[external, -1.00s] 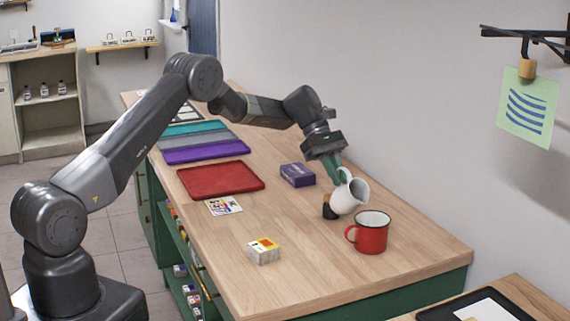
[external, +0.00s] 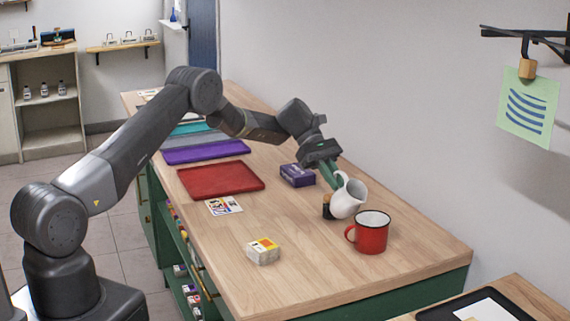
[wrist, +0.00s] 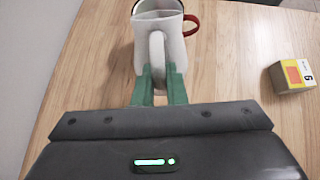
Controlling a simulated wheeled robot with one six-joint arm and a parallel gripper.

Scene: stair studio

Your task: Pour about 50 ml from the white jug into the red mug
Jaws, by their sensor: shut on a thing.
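The white jug (external: 347,199) is just behind and left of the red mug (external: 371,233) in the external view. My gripper (external: 335,176) is shut on the jug's handle, which shows in the wrist view (wrist: 157,58) between the green fingers. The jug leans a little toward the mug. I cannot tell whether its base touches the table. The mug stands upright on the table, its handle to the left in the external view. In the wrist view the jug (wrist: 178,40) hides most of the mug; its red handle (wrist: 191,25) shows. No stream of liquid is visible.
A yellow-and-white box (external: 263,251) is at the front left, also in the wrist view (wrist: 291,76). The table's (external: 330,285) front is clear.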

